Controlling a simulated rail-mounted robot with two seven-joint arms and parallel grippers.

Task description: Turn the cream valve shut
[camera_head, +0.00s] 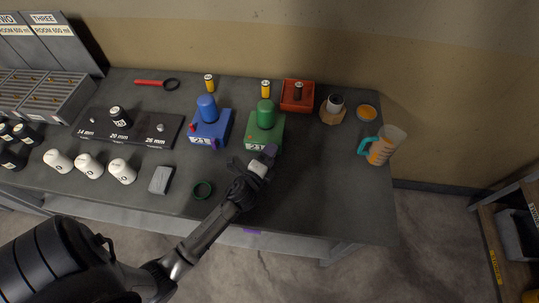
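I cannot make out a cream valve for sure. The green block carries an upright green cylinder (265,112). A blue block (211,128) with a blue cylinder and a small red part stands to its left. Several white rounded pieces (122,171) stand at the front left of the bench. My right gripper is not in view.
The grey bench (320,200) is clear at its front right.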

